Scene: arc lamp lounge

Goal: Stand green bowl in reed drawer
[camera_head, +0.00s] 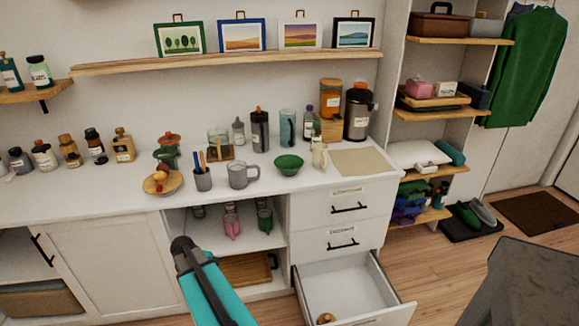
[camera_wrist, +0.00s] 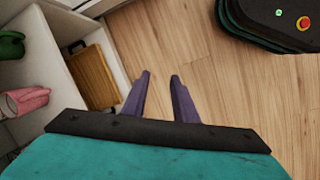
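The green bowl (camera_head: 289,165) stands upright on the white counter (camera_head: 225,202), right of a grey mug. A stack of three drawers is set under the counter's right part. The top drawer (camera_head: 360,208) and middle drawer (camera_head: 350,242) are shut and carry labels too small to read. The bottom drawer (camera_head: 340,290) is pulled open with a small round brownish thing in it; I cannot tell which one is the reed drawer. My gripper (camera_wrist: 159,78) is open and empty above the wooden floor in the wrist view. My teal arm reaches up in front of the cabinet.
The grey mug (camera_head: 243,175), pen cup (camera_head: 202,179), white figurine (camera_head: 319,155) and tan mat (camera_head: 361,162) are near the bowl. The open shelf below holds a pink cup (camera_head: 232,221) and a wooden board (camera_head: 247,268).

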